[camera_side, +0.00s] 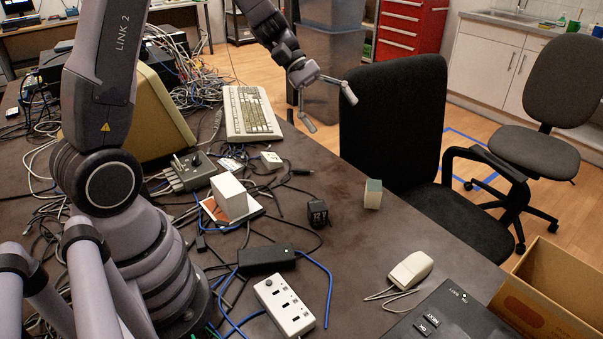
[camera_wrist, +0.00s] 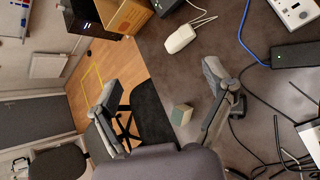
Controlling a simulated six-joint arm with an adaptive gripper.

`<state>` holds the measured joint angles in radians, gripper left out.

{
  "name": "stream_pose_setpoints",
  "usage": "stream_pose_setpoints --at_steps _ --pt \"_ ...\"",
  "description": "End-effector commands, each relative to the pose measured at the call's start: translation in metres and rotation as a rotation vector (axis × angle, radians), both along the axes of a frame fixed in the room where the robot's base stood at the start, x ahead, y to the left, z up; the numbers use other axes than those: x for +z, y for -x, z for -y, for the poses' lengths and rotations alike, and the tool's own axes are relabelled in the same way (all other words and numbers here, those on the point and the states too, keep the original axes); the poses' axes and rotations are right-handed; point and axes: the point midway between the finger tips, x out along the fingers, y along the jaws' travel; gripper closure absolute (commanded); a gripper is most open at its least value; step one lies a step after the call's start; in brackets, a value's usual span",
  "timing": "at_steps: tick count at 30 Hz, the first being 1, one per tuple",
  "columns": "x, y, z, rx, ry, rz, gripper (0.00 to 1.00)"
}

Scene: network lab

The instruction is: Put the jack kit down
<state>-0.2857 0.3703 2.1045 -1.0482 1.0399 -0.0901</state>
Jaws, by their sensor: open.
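A small box with a teal face and beige sides (camera_side: 373,194) stands on the dark table near its right edge, by the black chair; I take it for the jack kit, though no label is readable. It also shows in the wrist view (camera_wrist: 181,115), between my fingers in the picture but beyond them. My gripper (camera_side: 328,106) is open and empty, raised above the far part of the table edge, up and left of the box and clear of it. Both spread fingers show in the wrist view (camera_wrist: 164,88).
A white mouse (camera_side: 410,270), black adapter (camera_side: 318,213), white box (camera_side: 229,198), power brick (camera_side: 266,258) and keyboard (camera_side: 250,112) lie on the table among cables. A black chair (camera_side: 395,115) stands against the edge. Bare tabletop surrounds the small box. A cardboard box (camera_side: 550,290) is at lower right.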

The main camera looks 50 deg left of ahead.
Motion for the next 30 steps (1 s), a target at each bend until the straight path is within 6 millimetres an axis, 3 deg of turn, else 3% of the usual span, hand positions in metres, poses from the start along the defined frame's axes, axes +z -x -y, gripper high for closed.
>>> stream_pose_setpoints --at_steps 1,6,12,15,21,30 --pt "0.022 0.024 0.008 -0.096 -0.087 0.067 0.18" --pt "0.064 0.102 0.011 -0.390 -0.394 0.266 0.18" --pt "0.089 0.179 -0.009 -0.658 -0.768 0.500 0.18" --pt "0.095 0.203 -0.023 -0.742 -0.919 0.587 0.18" --pt "0.099 0.224 -0.038 -0.818 -1.083 0.674 0.18" --pt "0.100 0.226 -0.040 -0.825 -1.098 0.681 0.18"
